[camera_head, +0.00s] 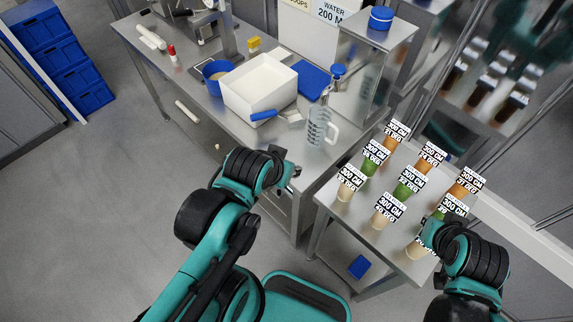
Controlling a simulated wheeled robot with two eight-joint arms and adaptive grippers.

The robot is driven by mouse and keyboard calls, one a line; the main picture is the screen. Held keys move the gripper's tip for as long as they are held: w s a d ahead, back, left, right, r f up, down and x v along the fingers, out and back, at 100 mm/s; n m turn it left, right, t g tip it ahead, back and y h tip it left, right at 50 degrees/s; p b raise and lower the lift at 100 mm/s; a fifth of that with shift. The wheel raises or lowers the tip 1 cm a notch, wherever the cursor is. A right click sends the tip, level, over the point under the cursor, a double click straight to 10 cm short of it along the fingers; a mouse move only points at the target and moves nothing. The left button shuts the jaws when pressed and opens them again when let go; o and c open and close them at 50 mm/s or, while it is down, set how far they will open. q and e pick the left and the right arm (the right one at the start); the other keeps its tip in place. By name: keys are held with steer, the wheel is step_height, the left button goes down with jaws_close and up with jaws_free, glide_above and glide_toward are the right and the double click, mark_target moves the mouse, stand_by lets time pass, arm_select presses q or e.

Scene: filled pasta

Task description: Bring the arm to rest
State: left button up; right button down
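My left arm, teal and black, comes in from the lower left. My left gripper (292,176) is at its end, in front of the steel counter's (190,75) near edge. It is small and mostly hidden behind the black wrist, and I see nothing held in it. My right arm reaches in from the lower right. Its black wrist hangs over the front right of the small steel table (345,215), close to the labelled cups, and hides most of the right gripper. Whether the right gripper touches a cup cannot be seen.
Several labelled cups, including a beige cup (345,192) and a green cup (370,167), stand on the small table. The counter holds a white bin (262,88), a clear jug (318,128) and a blue bowl (214,76). Blue crates (62,60) stand at far left. The left floor is clear.

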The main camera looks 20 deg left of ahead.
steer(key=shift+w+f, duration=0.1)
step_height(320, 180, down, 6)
steer(key=b, duration=0.6)
stand_by(0.6)
